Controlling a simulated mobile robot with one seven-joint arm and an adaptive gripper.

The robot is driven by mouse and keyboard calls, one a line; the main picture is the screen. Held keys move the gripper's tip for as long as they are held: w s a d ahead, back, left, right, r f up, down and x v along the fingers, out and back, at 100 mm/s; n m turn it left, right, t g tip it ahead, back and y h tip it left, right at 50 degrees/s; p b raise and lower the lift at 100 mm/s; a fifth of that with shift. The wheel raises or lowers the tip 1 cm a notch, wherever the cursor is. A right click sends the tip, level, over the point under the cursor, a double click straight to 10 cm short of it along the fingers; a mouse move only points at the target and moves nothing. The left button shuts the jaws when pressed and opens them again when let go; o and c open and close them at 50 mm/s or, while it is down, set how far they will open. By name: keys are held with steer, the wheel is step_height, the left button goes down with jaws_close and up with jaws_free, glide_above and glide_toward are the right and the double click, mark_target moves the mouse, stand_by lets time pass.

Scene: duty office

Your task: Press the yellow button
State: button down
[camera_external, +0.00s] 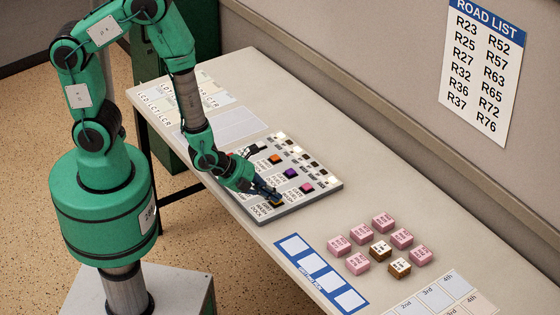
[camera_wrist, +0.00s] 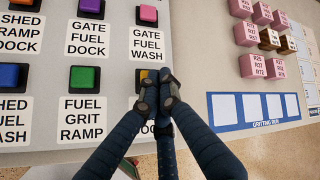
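The button panel (camera_external: 322,190) lies on the long table, with several coloured buttons in rows, each beside a printed label. The yellow button (camera_wrist: 144,74) is at the panel's near right corner in the wrist view. Only a sliver of it shows; my fingertips cover the rest. In the external view my gripper (camera_external: 272,195) points down at the same corner. I cannot tell whether the fingertips touch the button or whether it is pressed down.
A pink button (camera_wrist: 148,14), a purple button (camera_wrist: 90,13) and a green button (camera_wrist: 85,77) are close by. Pink blocks (camera_external: 357,263) and brown blocks (camera_external: 399,268) stand to the right, near a blue-bordered card (camera_external: 336,288). A wall with a road list (camera_external: 484,75) is behind.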

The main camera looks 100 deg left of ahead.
mark_target(273, 206)
steer(key=shift+f, duration=0.5)
stand_by(0.3)
steer(key=shift+r, duration=0.2)
steer(key=shift+r+p, duration=0.25)
steer(key=shift+p, duration=0.1)
stand_by(0.3)
step_height(273, 206, up, 6)
steer(key=p, duration=0.5)
steer(key=shift+r, duration=0.1)
stand_by(0.7)
